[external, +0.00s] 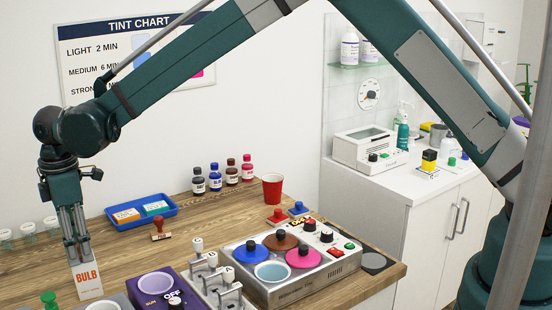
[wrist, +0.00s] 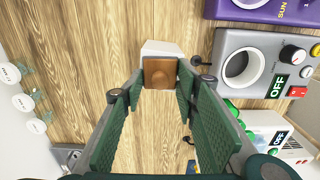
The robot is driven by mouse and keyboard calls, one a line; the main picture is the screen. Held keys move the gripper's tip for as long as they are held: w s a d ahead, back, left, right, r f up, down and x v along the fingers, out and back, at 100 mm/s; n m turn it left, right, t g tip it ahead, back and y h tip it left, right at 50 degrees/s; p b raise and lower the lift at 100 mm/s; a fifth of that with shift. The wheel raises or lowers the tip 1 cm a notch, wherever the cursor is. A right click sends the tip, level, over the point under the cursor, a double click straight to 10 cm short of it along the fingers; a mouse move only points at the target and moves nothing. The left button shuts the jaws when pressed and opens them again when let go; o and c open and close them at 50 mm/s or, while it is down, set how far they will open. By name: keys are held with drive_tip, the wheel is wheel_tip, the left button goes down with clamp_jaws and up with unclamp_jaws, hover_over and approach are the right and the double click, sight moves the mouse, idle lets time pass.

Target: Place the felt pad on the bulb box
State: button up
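The bulb box (external: 88,282), white with orange BULB lettering, stands upright on the wooden counter at lower left of the external view. My gripper (external: 78,263) points down at its top edge; the fingertips overlap the box top there. In the wrist view, a brown square piece with a rounded middle, apparently the felt pad (wrist: 160,74), sits between my fingertips, which meet its two sides. Part of the white box (wrist: 161,47) shows just beyond it. I cannot tell whether the pad touches the box. The pad is not discernible in the external view.
A purple SUN unit (external: 158,288), a switch row (external: 212,278) and a burner unit (external: 282,268) stand to the right of the box. A blue tray (external: 142,213) and a stamp (external: 160,230) lie behind. Small jars (external: 28,232) stand at left. Bare wood lies between.

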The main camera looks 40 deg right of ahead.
drive_tip(key=o, duration=0.4)
drive_tip(key=shift+c, duration=0.2)
drive_tip(key=shift+r, duration=0.2)
wheel_tip(320, 180, up, 12)
idle(0.4)
idle(0.5)
idle(0.4)
